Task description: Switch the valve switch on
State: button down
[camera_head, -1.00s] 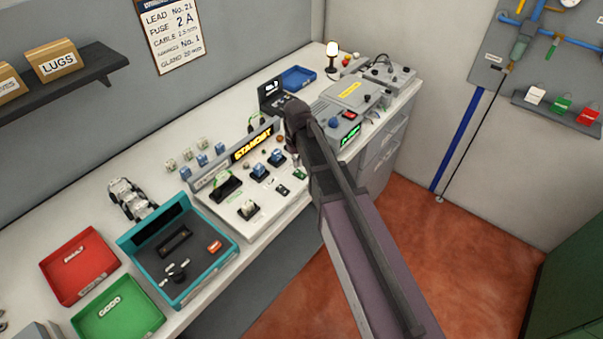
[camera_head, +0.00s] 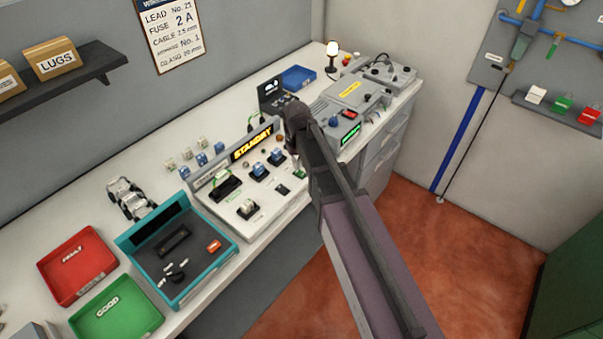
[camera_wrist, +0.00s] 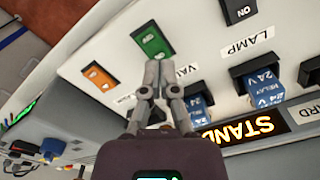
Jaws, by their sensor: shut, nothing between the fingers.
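The valve switch (camera_wrist: 152,40) is a green rocker in a dark frame on the white panel, beside a partly hidden label starting "VA". My gripper (camera_wrist: 158,68) is shut and empty, its fingertips at the near edge of the green rocker in the wrist view. I cannot tell whether they touch it. In the head view the switch (camera_head: 299,174) is a small green patch just below my gripper.
An orange rocker (camera_wrist: 98,77) sits close beside the green one. A black switch (camera_wrist: 238,10) marked ON is near the LAMP label. Blue relays (camera_wrist: 262,80) and a lit STANDBY display (camera_head: 251,145) stand behind. A grey instrument (camera_head: 340,128) is to the right.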

aim_at(298, 171)
jog(key=shift+f+b, duration=0.9)
jog(key=shift+f, duration=0.05)
dwell(0.8)
jog(key=shift+r+p, duration=3.55)
jog(key=s+d+m, duration=0.2)
jog(key=s+d, duration=0.4)
jog(key=d, duration=0.4)
jog(key=s+d+m, duration=0.2)
jog(key=s+d, duration=0.5)
jog(key=d, duration=0.2)
jog(key=shift+s+d, duration=0.15)
jog(key=shift+d, duration=0.25)
